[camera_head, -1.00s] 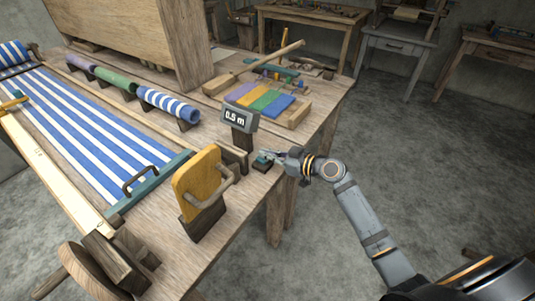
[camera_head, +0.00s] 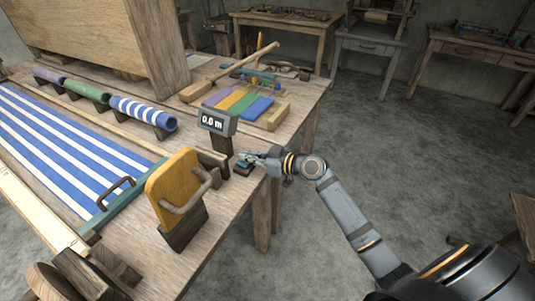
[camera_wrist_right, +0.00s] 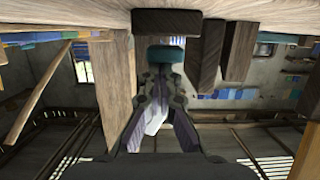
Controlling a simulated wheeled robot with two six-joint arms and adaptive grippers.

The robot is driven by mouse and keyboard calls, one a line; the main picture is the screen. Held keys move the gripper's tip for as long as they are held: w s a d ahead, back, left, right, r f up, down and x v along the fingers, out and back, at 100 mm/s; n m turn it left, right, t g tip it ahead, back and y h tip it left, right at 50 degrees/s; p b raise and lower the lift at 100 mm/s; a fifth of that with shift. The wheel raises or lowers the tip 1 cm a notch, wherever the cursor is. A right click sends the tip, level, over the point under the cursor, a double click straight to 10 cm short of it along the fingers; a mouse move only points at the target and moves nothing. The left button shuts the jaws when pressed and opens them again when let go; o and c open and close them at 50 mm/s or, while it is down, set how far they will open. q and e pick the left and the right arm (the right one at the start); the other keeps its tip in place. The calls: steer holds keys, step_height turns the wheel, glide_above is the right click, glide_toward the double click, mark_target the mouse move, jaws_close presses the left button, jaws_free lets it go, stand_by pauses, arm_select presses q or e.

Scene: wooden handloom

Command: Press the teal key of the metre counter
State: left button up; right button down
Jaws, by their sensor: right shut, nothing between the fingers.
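The metre counter (camera_head: 216,121) is a grey display on a dark post at the table's edge, and it reads 0.0 m. The teal key (camera_head: 242,167) sits low on a dark block beside the post, partly hidden by my right gripper (camera_head: 250,157). In the right wrist view the teal key (camera_wrist_right: 166,54) is straight ahead of the fingertips (camera_wrist_right: 164,82), under a dark block. My right gripper is shut and empty, its tips right at the key. I cannot tell whether they touch it. My left gripper is out of view.
A yellow paddle (camera_head: 172,187) with a curved handle stands on a dark block near the counter. Striped blue cloth (camera_head: 60,145) lies on the loom to the left. Coloured swatches (camera_head: 238,103) lie behind the counter.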

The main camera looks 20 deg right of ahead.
steer(key=shift+s+d+r+b, duration=0.15)
steer(key=shift+s+d+r, duration=0.3)
steer(key=shift+s+r, duration=0.2)
steer(key=shift+s+d+r+b, duration=0.15)
steer(key=shift+s+d+r, duration=0.3)
steer(key=shift+s+r, duration=0.15)
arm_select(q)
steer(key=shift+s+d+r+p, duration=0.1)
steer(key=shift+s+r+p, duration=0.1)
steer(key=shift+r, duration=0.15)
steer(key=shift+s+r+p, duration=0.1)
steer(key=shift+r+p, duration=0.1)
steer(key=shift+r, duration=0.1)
arm_select(e)
steer(key=v, duration=0.7)
steer(key=shift+r, duration=0.3)
